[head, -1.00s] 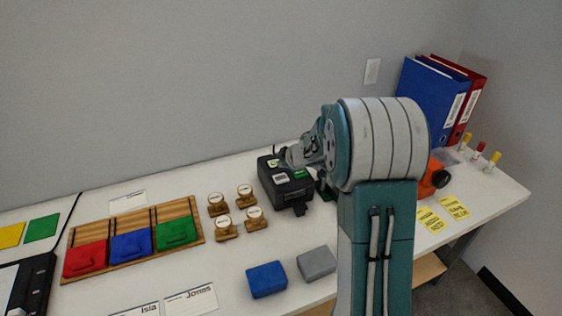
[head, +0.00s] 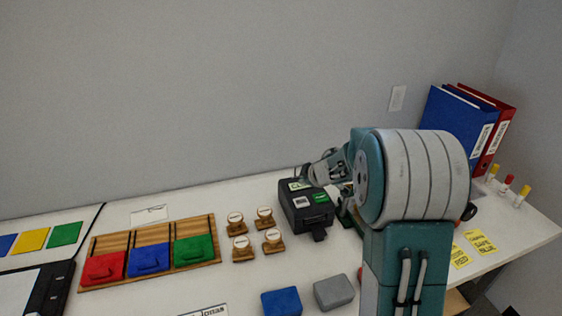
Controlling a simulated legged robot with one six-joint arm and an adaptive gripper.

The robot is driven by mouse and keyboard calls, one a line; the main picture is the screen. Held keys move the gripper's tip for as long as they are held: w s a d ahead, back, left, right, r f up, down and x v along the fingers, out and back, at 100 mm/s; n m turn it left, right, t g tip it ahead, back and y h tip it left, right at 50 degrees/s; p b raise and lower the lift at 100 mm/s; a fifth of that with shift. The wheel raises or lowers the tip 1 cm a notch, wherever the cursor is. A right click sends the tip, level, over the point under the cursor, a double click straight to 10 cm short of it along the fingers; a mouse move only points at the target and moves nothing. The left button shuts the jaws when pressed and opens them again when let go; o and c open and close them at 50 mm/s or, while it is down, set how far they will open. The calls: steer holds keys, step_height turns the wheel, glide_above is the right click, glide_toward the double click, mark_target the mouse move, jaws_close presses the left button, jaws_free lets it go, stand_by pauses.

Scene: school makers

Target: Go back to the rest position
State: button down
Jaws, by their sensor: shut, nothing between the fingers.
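My gripper (head: 325,170) is partly visible in the head view, left of my arm's large teal and grey joint. It is shut and holds nothing. It hangs just above the back of a black label printer (head: 305,205) with a green label, apart from it or touching it, I cannot tell. My arm stands folded at the right and hides part of the table behind it.
A white table (head: 180,292) runs along a grey wall. It bears a wooden tray (head: 215,218) with red, blue and green lidded boxes, several wooden stamps (head: 240,248), a blue block (head: 281,302) and a grey block (head: 334,291). Binders (head: 458,115) stand at back right.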

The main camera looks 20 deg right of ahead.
steer(key=s+a+r+m+t+h, duration=0.1)
steer(key=s+r+m+h, duration=0.3)
steer(key=r, duration=0.4)
steer(key=s+r+m+t+h, duration=0.1)
steer(key=s+r+m+h, duration=0.15)
steer(key=s+r, duration=0.5)
steer(key=s+a+f+m+g+y, duration=0.2)
steer(key=s+a, duration=0.4)
steer(key=s, duration=0.6)
steer(key=s+a+f+m+g+y, duration=0.1)
steer(key=s+a, duration=0.4)
steer(key=s, duration=0.7)
steer(key=shift+a+f+m+g+y, duration=0.35)
steer(key=shift+m+g+y, duration=0.5)
steer(key=shift+g, duration=0.35)
